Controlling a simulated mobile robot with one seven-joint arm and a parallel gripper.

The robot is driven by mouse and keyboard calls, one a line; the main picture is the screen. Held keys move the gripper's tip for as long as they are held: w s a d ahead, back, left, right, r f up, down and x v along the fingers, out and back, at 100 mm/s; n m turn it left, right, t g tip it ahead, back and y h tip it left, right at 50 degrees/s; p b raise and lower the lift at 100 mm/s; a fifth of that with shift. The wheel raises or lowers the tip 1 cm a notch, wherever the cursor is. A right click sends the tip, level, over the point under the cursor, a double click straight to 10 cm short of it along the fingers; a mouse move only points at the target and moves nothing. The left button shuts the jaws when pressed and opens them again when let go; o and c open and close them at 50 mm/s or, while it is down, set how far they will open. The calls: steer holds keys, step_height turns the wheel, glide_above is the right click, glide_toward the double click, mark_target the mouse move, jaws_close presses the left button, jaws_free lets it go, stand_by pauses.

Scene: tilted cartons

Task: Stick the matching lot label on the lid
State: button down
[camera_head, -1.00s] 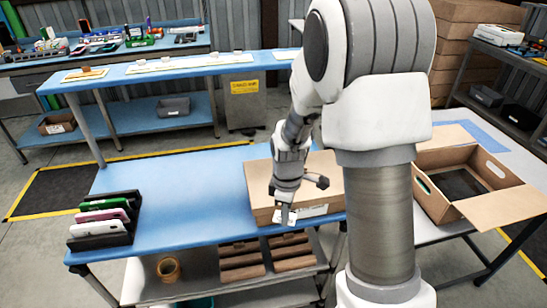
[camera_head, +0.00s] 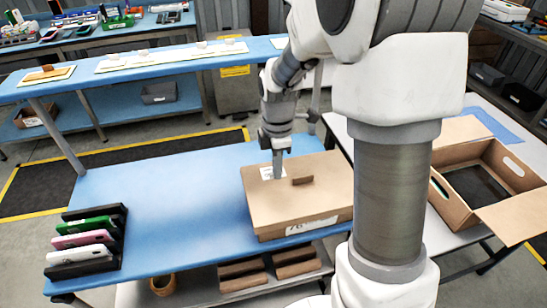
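A brown carton (camera_head: 262,218) with its lid on stands on the right part of the blue table. The lid (camera_head: 320,195) has a small brown raised piece in its middle. A white label (camera_head: 266,173) shows flat at the lid's back left area, with print too small to read. My gripper (camera_head: 278,176) points down at this label, its tip touching or just above it. Its fingers look like one narrow bar, so I cannot tell if they grip the label. Another white label (camera_head: 312,225) with dark marks is on the carton's front face.
A black rack (camera_head: 88,243) with several coloured devices stands at the table's left. An open carton (camera_head: 455,205) with flaps out is on the right table. A blue raised shelf (camera_head: 130,72) runs behind. The blue table's middle (camera_head: 180,200) is clear.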

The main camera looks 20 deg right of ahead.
mark_target(277, 194)
steer(key=shift+w, duration=0.15)
steer(key=shift+f+b, duration=2.65)
steer(key=shift+f, duration=0.65)
steer(key=shift+f, duration=0.2)
steer(key=c, duration=1)
jaws_free()
